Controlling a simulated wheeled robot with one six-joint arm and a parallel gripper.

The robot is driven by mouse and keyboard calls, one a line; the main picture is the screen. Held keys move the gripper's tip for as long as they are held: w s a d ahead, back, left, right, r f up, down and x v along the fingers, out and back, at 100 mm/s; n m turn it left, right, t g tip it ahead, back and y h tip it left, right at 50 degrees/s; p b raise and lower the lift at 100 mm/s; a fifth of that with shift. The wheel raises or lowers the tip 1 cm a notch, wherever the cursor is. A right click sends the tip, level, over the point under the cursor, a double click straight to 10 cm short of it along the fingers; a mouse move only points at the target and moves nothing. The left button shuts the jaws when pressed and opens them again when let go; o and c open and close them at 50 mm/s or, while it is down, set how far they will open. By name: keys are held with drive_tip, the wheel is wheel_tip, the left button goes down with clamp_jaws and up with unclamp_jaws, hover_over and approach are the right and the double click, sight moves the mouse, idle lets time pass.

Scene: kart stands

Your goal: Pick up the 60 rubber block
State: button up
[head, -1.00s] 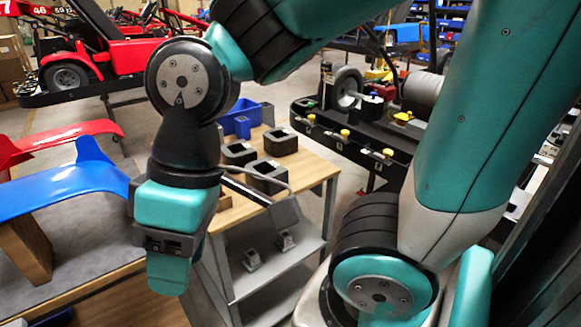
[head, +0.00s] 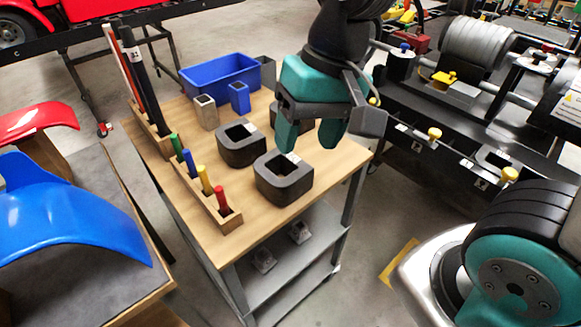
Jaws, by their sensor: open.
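Several black rubber blocks with hollow tops stand on the wooden cart top. One block (head: 284,187) is nearest, by the front right edge. Another block (head: 241,150) stands behind it to the left. A third block (head: 275,115) is partly hidden behind my gripper. Small pale labels show on them, but I cannot read which is 60. My gripper (head: 309,146) points down with its teal fingers apart and nothing between them. It appears above the cart's right part, behind and right of the nearest block; its exact height is unclear.
The wooden cart top (head: 225,240) also bears a blue bin (head: 220,77), small open-topped boxes, upright black and red-edged bars, and a rack (head: 207,197) of coloured handles. A black machine bench (head: 440,120) stands to the right. Blue and red body panels lie at left.

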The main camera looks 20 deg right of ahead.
drive_tip(key=w+d+f+m+h, duration=0.3)
drive_tip(key=w+f+m, duration=0.1)
drive_tip(key=w+m, duration=0.9)
drive_tip(key=m, duration=0.1)
hover_over(295, 176)
wheel_tip(295, 176, down, 12)
drive_tip(key=shift+w+a+r+p, duration=0.1)
drive_tip(key=shift+w+p, duration=0.05)
drive_tip(key=shift+p, duration=0.3)
drive_tip(key=shift+f+p, duration=0.55)
drive_tip(key=shift+f, duration=2.45)
clamp_jaws()
